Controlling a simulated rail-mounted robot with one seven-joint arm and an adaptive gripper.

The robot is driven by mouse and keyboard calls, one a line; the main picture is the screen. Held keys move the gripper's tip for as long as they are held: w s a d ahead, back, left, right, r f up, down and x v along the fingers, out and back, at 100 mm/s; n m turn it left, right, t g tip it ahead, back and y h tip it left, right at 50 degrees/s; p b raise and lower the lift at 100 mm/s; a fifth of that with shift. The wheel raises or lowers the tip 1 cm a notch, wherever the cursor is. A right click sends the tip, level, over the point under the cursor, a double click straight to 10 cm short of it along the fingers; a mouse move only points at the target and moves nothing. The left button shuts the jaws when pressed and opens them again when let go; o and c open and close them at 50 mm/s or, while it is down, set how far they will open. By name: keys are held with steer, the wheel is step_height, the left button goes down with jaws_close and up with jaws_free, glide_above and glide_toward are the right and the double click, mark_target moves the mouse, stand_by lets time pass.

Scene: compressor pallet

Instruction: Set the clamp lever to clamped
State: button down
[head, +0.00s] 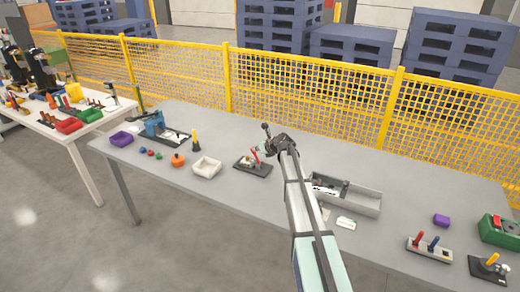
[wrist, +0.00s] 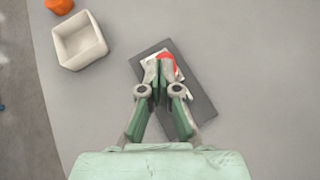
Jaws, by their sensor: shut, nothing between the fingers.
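The clamp sits on a dark base plate (head: 252,169) near the middle of the grey table. Its red-tipped lever (head: 256,152) stands up from the plate beside my gripper (head: 268,148). In the wrist view the dark plate (wrist: 198,98) lies below my gripper (wrist: 160,62), and the red part of the lever (wrist: 167,58) shows right at the fingertips. The fingers are shut with nothing between them. They partly hide the clamp, and I cannot tell whether they touch the lever.
A white square bin (head: 207,167) stands left of the clamp, with an orange object (head: 178,160) beyond it. A grey tray (head: 362,199) is to the right of my arm. Farther right is a lever block (head: 430,249). A yellow mesh fence (head: 300,90) runs behind the table.

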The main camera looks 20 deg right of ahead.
steer(key=shift+w+a, duration=0.3)
stand_by(0.5)
steer(key=s+r+b, duration=0.1)
steer(key=s+r, duration=0.6)
steer(key=r, duration=0.4)
steer(key=shift+s+d, duration=0.15)
steer(key=shift+d, duration=0.1)
